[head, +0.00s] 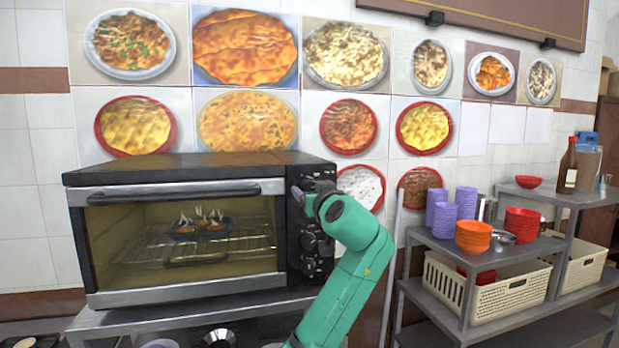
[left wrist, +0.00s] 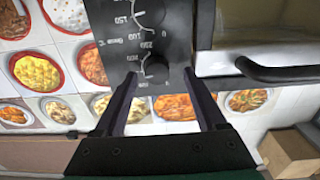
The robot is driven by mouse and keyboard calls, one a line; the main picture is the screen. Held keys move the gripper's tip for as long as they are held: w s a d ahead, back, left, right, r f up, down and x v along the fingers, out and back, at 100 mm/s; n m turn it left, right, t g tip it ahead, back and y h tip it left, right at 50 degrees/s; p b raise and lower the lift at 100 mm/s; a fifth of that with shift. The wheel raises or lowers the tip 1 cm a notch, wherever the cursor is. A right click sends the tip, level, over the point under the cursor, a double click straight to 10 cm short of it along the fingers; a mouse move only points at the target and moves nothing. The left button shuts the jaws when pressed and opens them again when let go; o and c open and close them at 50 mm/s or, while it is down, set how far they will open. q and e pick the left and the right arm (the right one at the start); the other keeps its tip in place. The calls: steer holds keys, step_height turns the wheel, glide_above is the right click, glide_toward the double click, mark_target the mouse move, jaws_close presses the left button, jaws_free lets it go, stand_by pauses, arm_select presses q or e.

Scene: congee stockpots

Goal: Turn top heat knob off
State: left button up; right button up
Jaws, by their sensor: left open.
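A black toaster oven (head: 185,165) stands at the left with its glass door shut. Its control panel (head: 310,270) is on the right side of the front, with knobs in a column. A middle knob (head: 309,241) shows below my gripper. My left gripper (head: 305,195) is at the top of the panel and hides the top knob in the head view. The left wrist view is upside down; there the top knob (left wrist: 156,67) lies between the tips of my open left gripper (left wrist: 160,74). I cannot tell whether the fingers touch it. My right gripper is not in view.
The oven's door handle (head: 160,191) runs along the top of the door, left of the panel. Food sits on the rack (head: 145,245) inside. A metal shelf (head: 430,240) with bowls and baskets stands at the right. Food pictures cover the wall behind.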

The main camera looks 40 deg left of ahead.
arm_select(q)
steer(key=shift+w+a+r, duration=0.15)
steer(key=shift+w+a, duration=0.25)
steer(key=shift+a, duration=0.1)
steer(key=shift+w+a+f, duration=0.1)
steer(key=shift+w+f, duration=0.15)
steer(key=shift+w, duration=0.1)
steer(key=shift+s, duration=0.1)
jaws_close()
